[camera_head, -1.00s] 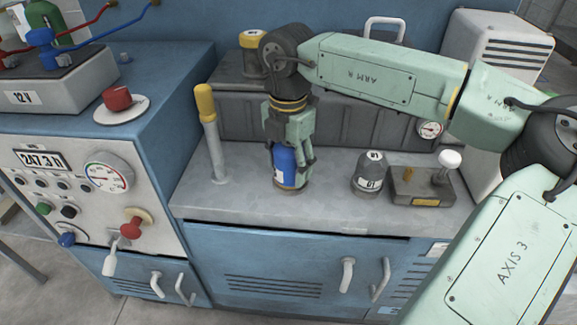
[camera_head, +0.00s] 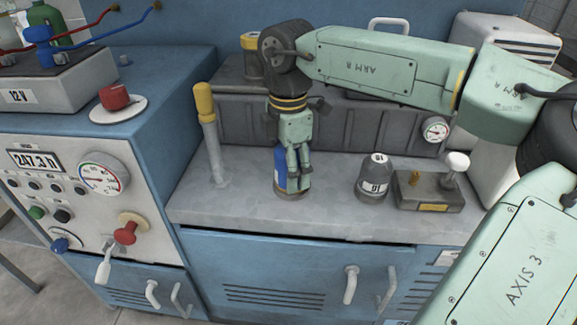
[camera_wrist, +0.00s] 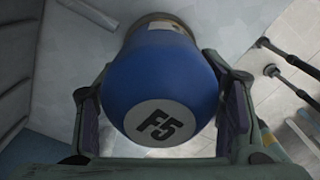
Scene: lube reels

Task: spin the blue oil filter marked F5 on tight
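In the wrist view the fingers (camera_wrist: 158,110) stand on either side of the filter and look open; contact is hard to judge.
A grey canister marked 01 (camera_head: 374,178) and a metal block with a white knob (camera_head: 430,190) stand to the right. A yellow-topped post (camera_head: 208,130) stands to the left. A ribbed dark case (camera_head: 350,125) is behind. The bench front is clear.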

